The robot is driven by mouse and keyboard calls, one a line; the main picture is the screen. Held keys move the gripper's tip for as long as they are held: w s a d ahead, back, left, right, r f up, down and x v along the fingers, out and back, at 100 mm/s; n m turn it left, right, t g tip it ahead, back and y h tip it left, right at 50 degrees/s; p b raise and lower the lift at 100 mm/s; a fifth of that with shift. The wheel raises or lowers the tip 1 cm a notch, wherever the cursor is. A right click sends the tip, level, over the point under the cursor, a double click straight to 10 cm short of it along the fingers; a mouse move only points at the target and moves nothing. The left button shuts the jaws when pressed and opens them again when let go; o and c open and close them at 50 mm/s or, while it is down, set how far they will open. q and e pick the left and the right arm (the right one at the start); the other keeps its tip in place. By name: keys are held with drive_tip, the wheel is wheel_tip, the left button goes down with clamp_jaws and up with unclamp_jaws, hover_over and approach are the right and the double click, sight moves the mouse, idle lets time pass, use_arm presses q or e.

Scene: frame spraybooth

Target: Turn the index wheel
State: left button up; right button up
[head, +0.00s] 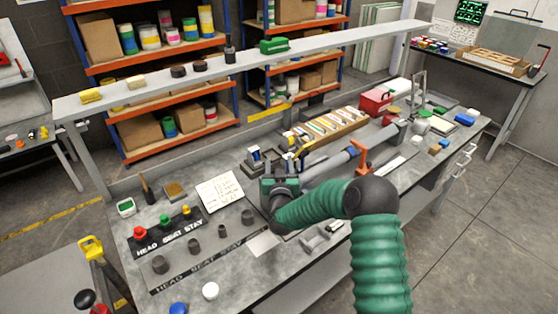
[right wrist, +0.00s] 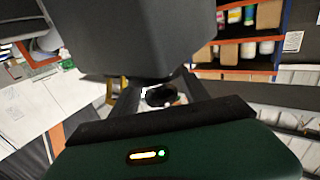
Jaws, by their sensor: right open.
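My right gripper (head: 279,188) is at the end of the green-sleeved arm, over the middle of the workbench (head: 335,226), by the near end of a grey tube fixture (head: 330,168). In the right wrist view its fingers (right wrist: 160,94) stand apart. A dark round piece (right wrist: 159,97) shows between them; I cannot tell whether it is the index wheel or whether the fingers touch it. I cannot make out the index wheel clearly in the head view, where my gripper covers part of the fixture. My left gripper is not in view.
An orange clamp (head: 362,157) stands on the fixture. A panel with red, green and yellow buttons (head: 164,220) and a row of dark cylinders (head: 196,245) lie left of my gripper. A long shelf (head: 335,37) spans the back. A red box (head: 376,101) stands farther right.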

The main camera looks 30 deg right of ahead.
drive_tip(key=shift+w+d, duration=0.1)
drive_tip(key=shift+w, duration=0.2)
drive_tip(key=shift+c, duration=0.3)
drive_tip(key=shift+c, duration=1.2)
clamp_jaws()
drive_tip(key=shift+h, duration=0.3)
drive_tip(key=m+g+h, duration=0.2)
drive_tip(key=m+g+h+b, duration=0.1)
drive_tip(key=m+g+h, duration=0.1)
drive_tip(key=shift+s+d+g+h, duration=0.2)
drive_tip(key=shift+s+g+h, duration=0.1)
drive_tip(key=shift+s, duration=0.1)
drive_tip(key=shift+s+d+m+g+h+b, duration=0.1)
drive_tip(key=shift+s+m+g+h+b, duration=0.1)
drive_tip(key=shift+m+g+h, duration=0.4)
drive_tip(key=shift+s+d+m+g+h+b, duration=0.1)
drive_tip(key=shift+m+g+h+b, duration=0.15)
drive_tip(key=shift+m+g, duration=0.65)
drive_tip(key=shift+s+d+m+g+h+b, duration=0.15)
drive_tip(key=shift+m+g+h, duration=0.35)
drive_tip(key=shift+g, duration=0.5)
